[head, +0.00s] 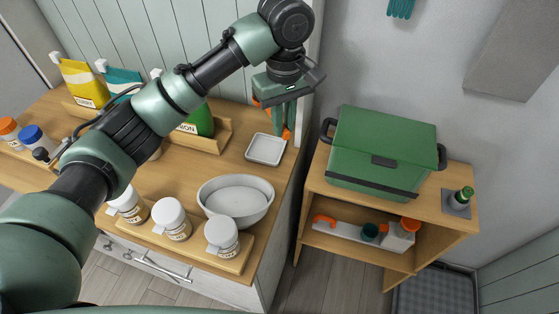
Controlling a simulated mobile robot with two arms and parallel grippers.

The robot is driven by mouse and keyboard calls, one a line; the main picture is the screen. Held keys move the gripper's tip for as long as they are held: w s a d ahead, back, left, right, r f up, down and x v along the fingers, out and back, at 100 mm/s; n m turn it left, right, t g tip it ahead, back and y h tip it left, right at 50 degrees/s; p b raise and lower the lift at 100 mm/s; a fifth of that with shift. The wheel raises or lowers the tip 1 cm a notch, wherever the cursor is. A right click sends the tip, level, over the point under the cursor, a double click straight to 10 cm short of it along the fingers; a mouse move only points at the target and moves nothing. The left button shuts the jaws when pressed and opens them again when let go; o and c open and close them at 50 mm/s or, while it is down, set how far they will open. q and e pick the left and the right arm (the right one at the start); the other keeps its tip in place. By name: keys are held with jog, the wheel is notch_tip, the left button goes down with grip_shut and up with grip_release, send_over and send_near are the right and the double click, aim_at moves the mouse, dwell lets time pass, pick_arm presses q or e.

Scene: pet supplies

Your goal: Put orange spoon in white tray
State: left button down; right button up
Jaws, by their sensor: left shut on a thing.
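My left gripper (283,122) hangs at the back right of the wooden counter, pointing down. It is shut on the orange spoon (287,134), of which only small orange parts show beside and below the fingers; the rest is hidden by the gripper. The white tray (265,149) is a small, shallow square dish on the counter, just below and slightly left of the gripper. It looks empty. The spoon appears close to the tray's back right edge; I cannot tell whether it touches. My right gripper is not in view.
A white bowl (236,200) and several white-lidded jars (172,218) stand at the counter's front. Bags stand in a wooden rack (205,138) at the back. A green box (381,150) sits on the wooden shelf unit (440,208) to the right, across a gap.

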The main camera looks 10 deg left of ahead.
pick_arm(q)
notch_tip(320, 180, down, 12)
jog(key=shift+p, duration=0.65)
jog(key=shift+f+p, duration=0.35)
jog(key=shift+f, duration=1.8)
jog(key=c, duration=1.4)
grip_release()
jog(key=shift+c, duration=0.2)
notch_tip(320, 180, up, 12)
jog(key=b, duration=0.2)
jog(key=shift+b, duration=0.35)
